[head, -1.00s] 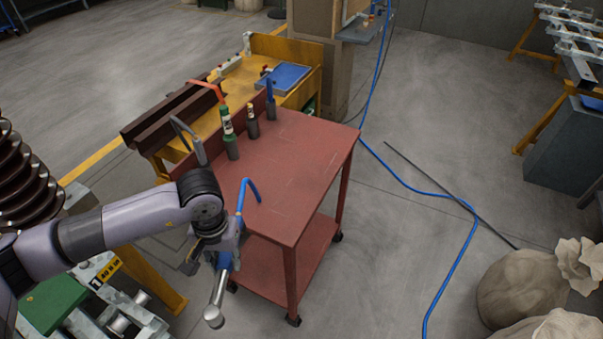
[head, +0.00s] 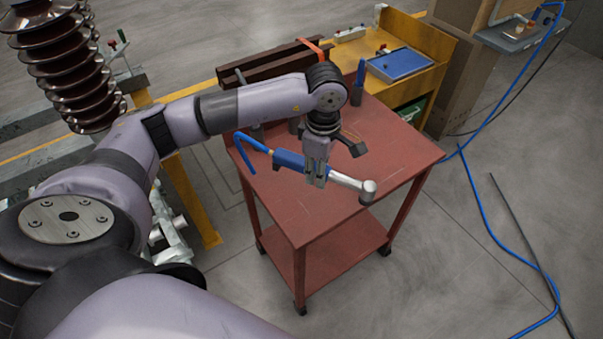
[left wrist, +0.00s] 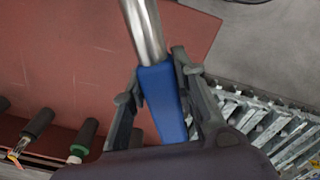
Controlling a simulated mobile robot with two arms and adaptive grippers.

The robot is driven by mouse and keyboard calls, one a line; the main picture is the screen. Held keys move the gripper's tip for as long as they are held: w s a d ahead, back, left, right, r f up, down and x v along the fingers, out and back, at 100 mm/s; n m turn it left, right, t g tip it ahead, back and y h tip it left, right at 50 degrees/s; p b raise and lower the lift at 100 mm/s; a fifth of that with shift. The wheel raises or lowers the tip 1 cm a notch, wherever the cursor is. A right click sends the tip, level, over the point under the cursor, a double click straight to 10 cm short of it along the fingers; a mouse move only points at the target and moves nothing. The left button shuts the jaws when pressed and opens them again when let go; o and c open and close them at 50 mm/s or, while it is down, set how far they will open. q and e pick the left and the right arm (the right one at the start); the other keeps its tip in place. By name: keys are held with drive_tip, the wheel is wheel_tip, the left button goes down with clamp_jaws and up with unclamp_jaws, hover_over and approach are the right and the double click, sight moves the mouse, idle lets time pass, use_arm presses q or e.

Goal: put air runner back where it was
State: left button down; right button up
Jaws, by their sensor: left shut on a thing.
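The air runner (head: 288,159) has a blue body, a silver head and a bent blue hose at its tail. My left gripper (head: 316,180) is shut on its body and holds it roughly level over the red cart's top (head: 400,165), silver head to the right. I cannot tell its exact height. In the left wrist view the blue body (left wrist: 163,100) sits between both fingers of my left gripper (left wrist: 156,85), with the silver part beyond. My right gripper is not in view.
A blue-handled tool (head: 360,75) stands in a holder at the cart's back corner. A yellow bench (head: 432,58) with a blue tray (head: 399,63) stands behind. A blue hose (head: 480,205) lies on the floor at right. The cart top's front and right are clear.

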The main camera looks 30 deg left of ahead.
use_arm(q)
drive_tip(key=w+a+r+n+b, duration=0.2)
drive_tip(key=a+r+n, duration=0.2)
drive_tip(key=n, duration=1.1)
drive_tip(key=w+a+r+n+b, duration=0.1)
drive_tip(key=w+a+r+n, duration=0.2)
drive_tip(key=n, duration=1.2)
wheel_tip(320, 180, down, 15)
drive_tip(key=shift+s+a, duration=0.15)
drive_tip(key=shift+f+p, duration=0.4)
drive_tip(key=shift+f, duration=2)
drive_tip(key=shift+f, duration=0.1)
drive_tip(key=c, duration=1.3)
unclamp_jaws()
